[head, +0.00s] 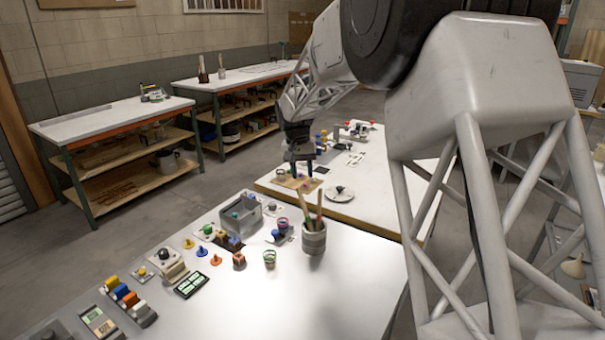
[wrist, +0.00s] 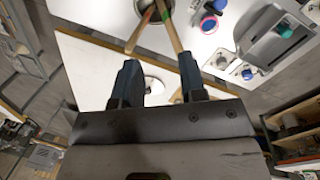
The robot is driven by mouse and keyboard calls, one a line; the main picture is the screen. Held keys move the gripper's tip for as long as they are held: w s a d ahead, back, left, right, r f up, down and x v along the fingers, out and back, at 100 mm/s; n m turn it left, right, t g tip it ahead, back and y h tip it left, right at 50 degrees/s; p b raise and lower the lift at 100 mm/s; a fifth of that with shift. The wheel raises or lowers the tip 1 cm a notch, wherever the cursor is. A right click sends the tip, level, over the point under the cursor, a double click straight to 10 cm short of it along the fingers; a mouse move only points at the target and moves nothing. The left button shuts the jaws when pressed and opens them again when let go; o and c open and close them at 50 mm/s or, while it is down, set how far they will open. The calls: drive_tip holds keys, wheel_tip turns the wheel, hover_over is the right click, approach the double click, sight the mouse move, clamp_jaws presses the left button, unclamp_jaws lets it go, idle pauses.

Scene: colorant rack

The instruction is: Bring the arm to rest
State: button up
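My gripper (head: 302,174) hangs from my arm over the near part of the far white table (head: 375,205), fingers pointing down. In the wrist view its two dark blue fingers (wrist: 158,78) stand apart with nothing between them, so it is open and empty. In the head view it appears above or in front of a tan board (head: 291,184) with small items on it. I cannot tell the exact height of the fingertips. A round pale dish (head: 339,194) lies to the right of it.
A grey pot (head: 314,240) with upright sticks stands near the edge of the nearer white table (head: 290,305). A grey bin (head: 238,216) and several small coloured pieces stand left of it. Workbenches (head: 105,122) line the wall. The nearer table's right front is clear.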

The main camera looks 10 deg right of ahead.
idle(0.6)
drive_tip(key=s+r+n+t, duration=0.1)
drive_tip(key=s+r, duration=0.3)
drive_tip(key=s, duration=0.8)
drive_tip(key=s+r+t, duration=0.1)
drive_tip(key=s+r, duration=0.4)
drive_tip(key=s, duration=0.8)
drive_tip(key=s+f+n+t, duration=0.1)
drive_tip(key=s+f, duration=0.1)
drive_tip(key=s, duration=1)
drive_tip(key=s+f+y, duration=0.1)
drive_tip(key=s+f, duration=0.2)
drive_tip(key=s, duration=0.9)
drive_tip(key=shift+s+a+n+t, duration=0.2)
drive_tip(key=shift+a+n+t, duration=0.2)
